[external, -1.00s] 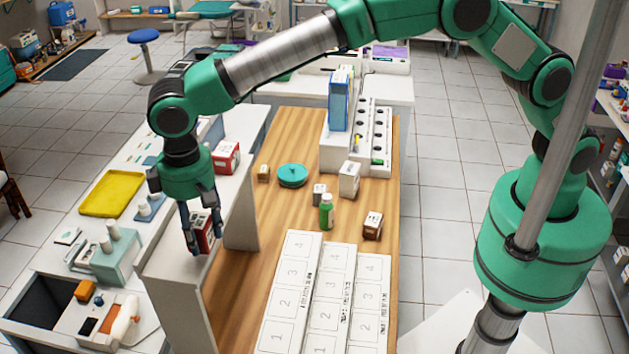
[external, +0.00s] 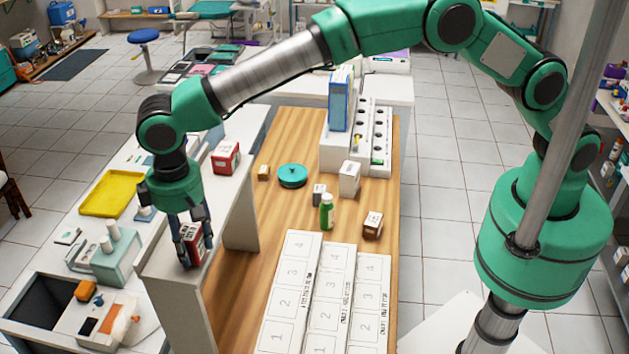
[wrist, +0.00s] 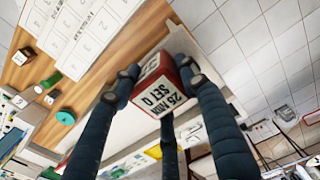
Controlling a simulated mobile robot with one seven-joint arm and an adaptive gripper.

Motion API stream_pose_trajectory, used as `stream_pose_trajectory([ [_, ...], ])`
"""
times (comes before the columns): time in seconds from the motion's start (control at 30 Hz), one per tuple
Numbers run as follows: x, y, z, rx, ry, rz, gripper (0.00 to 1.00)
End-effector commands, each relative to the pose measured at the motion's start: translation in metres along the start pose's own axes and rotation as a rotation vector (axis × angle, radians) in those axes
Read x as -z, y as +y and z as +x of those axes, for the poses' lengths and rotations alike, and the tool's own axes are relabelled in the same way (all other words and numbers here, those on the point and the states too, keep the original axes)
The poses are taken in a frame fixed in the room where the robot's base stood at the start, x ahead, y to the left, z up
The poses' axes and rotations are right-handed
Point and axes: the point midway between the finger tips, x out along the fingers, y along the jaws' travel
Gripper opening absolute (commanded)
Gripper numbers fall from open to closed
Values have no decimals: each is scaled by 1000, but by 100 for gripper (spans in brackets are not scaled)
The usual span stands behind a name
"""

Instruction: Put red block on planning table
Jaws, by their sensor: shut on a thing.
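The red block (external: 193,243), a small red box with a white label, is between the fingers of my gripper (external: 188,248). In the wrist view the same red-and-white block (wrist: 160,88) has dark lettering and is clasped by my dark fingers (wrist: 160,72). It is over the white raised shelf (external: 176,290) at the left of the wooden table; I cannot tell whether it touches the shelf. The wooden table (external: 233,299), likely the planning table, carries white numbered strips (external: 290,290).
A second red box (external: 226,157) stands farther back on the shelf. A teal round container (external: 292,176), green bottle (external: 326,212), white box (external: 349,179) and brown box (external: 373,225) stand on the wood. Bare wood lies between shelf and strips.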

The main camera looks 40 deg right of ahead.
Motion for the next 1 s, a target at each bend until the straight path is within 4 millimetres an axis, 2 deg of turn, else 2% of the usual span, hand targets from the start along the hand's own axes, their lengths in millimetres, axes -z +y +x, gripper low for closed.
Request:
stream_pose_trajectory([
  [0.13,0,0,9,1,1,0,16],
  [0.53,0,0,12,0,1,0,16],
  [0.57,0,0,13,0,1,0,46],
  [0.63,0,0,12,0,1,0,60],
  [0.67,0,0,12,0,1,0,63],
  [1.0,0,0,11,1,1,0,63],
])
